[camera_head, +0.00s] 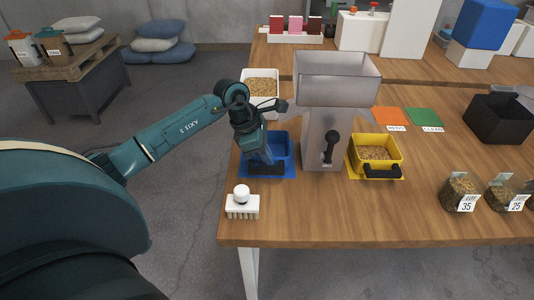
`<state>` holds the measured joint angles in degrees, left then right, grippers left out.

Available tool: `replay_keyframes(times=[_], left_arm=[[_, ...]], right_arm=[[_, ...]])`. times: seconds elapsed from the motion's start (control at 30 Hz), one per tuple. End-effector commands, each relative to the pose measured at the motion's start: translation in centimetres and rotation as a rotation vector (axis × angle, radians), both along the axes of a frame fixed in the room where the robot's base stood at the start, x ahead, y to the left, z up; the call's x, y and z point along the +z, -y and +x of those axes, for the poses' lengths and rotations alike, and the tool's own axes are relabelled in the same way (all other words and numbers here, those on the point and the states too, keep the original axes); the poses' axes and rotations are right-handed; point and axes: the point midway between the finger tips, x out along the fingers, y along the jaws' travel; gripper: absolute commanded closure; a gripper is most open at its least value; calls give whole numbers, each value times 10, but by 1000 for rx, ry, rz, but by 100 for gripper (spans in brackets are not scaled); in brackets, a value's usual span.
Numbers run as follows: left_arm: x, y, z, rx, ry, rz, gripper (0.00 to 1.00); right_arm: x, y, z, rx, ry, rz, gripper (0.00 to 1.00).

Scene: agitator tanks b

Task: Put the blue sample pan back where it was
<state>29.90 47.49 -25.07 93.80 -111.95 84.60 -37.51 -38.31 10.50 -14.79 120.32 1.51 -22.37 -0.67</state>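The blue sample pan (283,146) sits at the left side of the grey hopper stand, on a blue mat (290,173) near the table's left edge. Its black front handle (266,170) faces the near side. The visible part of its inside shows no grain. My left gripper (262,160) points down at the pan's near-left part, just behind the handle, and covers part of the pan. I cannot tell whether its fingers are open or shut on the pan or handle. My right gripper is not in view.
The grey hopper (335,80) stands right of the blue pan, with a yellow pan (375,142) of grain beyond it. A white-knobbed brush (242,204) lies in front. A white bin of grain (260,83) stands behind. Sample jars (459,192) stand at right. The front middle table is clear.

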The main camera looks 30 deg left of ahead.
Motion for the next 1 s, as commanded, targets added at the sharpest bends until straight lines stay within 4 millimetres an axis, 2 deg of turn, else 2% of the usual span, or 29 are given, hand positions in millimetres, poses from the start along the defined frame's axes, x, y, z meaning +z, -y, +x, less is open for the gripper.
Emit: replay_keyframes(times=[0.23,0.3,0.5,0.83,1.0], left_arm=[[-2,0,0,0,2,0,100],[-1,0,0,-1,1,1,91],[-1,0,0,-1,1,1,75],[4,-2,0,0,3,2,75],[29,-12,-6,0,6,5,75]], right_arm=[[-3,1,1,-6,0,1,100],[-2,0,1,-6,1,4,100],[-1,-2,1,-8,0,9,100],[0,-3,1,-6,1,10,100],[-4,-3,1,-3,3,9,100]])
